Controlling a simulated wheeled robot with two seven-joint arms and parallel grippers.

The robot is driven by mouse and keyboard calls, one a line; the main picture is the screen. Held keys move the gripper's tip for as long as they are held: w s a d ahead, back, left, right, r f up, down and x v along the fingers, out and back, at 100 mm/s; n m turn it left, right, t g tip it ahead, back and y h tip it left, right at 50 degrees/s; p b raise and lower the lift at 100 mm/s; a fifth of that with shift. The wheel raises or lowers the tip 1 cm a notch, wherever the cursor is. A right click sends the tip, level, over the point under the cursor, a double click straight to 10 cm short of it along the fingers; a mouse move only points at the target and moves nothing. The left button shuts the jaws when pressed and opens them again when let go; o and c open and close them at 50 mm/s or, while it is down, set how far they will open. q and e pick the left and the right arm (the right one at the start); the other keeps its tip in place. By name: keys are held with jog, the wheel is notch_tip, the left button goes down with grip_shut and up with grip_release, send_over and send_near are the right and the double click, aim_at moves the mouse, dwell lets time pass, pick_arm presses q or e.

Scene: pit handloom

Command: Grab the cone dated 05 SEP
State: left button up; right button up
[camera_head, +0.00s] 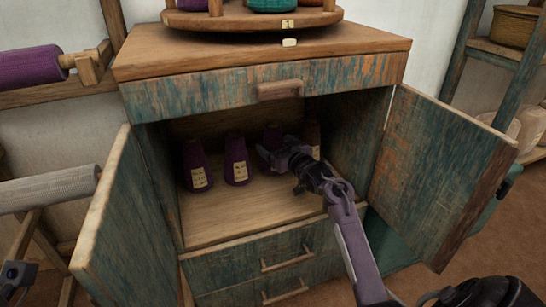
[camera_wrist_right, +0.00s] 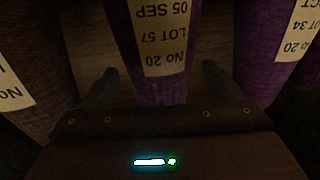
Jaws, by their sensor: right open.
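The cone dated 05 SEP (camera_wrist_right: 165,50) is purple, and its label reads upside down in the right wrist view, with LOT 57 and No 20. It stands on the cabinet shelf, and in the head view its top (camera_head: 272,135) shows behind my right gripper (camera_head: 272,158). My right gripper is open, with one dark finger on each side of this cone in the wrist view (camera_wrist_right: 161,78). I cannot tell whether the fingers touch it. A dark part of my left gripper (camera_head: 16,278) shows at the lower left edge; its jaws are unclear.
A brown cone (camera_wrist_right: 35,60) and a purple cone labelled LOT 34 (camera_wrist_right: 275,45) flank it closely. Another purple cone (camera_head: 197,168) stands further left. The open left door (camera_head: 118,220) and right door (camera_head: 435,175) bound the cabinet. The front shelf (camera_head: 235,218) is clear.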

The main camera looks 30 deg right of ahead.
jog(key=shift+w+f, duration=0.15)
jog(key=shift+w, duration=1)
jog(key=c, duration=1.1)
jog(key=shift+c, duration=0.5)
